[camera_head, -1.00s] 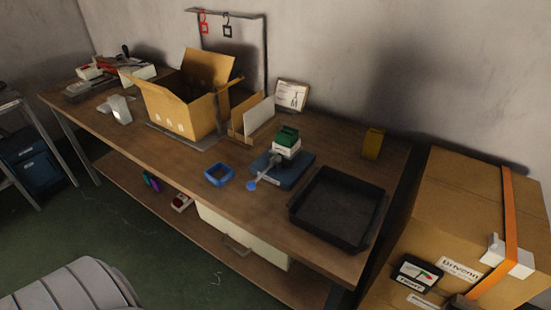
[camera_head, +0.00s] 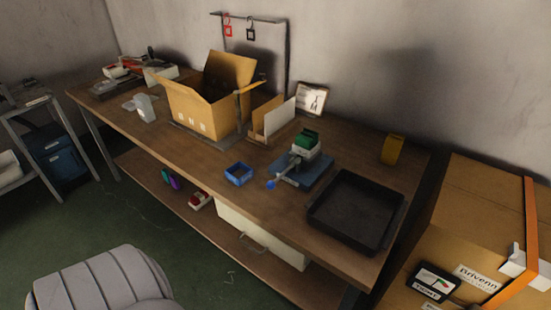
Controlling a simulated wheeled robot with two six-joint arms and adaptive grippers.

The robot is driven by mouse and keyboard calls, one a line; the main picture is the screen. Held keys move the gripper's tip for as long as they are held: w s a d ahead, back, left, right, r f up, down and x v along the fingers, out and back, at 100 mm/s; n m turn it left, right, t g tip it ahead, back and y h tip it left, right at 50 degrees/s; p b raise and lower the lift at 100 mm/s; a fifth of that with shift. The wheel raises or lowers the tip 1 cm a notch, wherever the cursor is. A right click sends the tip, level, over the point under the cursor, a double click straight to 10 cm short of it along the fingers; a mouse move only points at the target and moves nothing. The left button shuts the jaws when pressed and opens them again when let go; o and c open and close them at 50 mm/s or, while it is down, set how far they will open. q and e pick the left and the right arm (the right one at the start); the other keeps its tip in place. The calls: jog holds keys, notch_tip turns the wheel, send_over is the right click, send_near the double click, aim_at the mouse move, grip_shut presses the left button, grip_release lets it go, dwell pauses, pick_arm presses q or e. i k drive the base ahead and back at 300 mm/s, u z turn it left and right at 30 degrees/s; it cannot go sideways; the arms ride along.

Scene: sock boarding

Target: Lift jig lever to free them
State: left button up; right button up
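A blue jig plate (camera_head: 305,170) sits on the workbench, right of its middle. A grey lever with a blue knob (camera_head: 271,184) sticks out from it toward the front left. Under the lever's clamp sits a small white and green stack (camera_head: 304,144), with green on top. I cannot tell at this size how firmly the lever bears on it. Neither of my grippers shows in the head view.
A black tray (camera_head: 356,211) lies right of the jig, a small blue open box (camera_head: 239,174) left of it. An open cardboard box (camera_head: 208,108) and a card divider (camera_head: 267,117) stand further left. A yellow block (camera_head: 392,149) is at the back right. Strapped cartons (camera_head: 490,215) stand at right.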

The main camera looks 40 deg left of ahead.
aim_at(270, 185)
jog(key=z, duration=0.95)
jog(key=k, duration=1.2)
jog(key=z, duration=0.45)
jog(key=i, duration=1.45)
jog(key=u, duration=1.7)
jog(key=i, duration=0.7)
jog(key=u, duration=0.9)
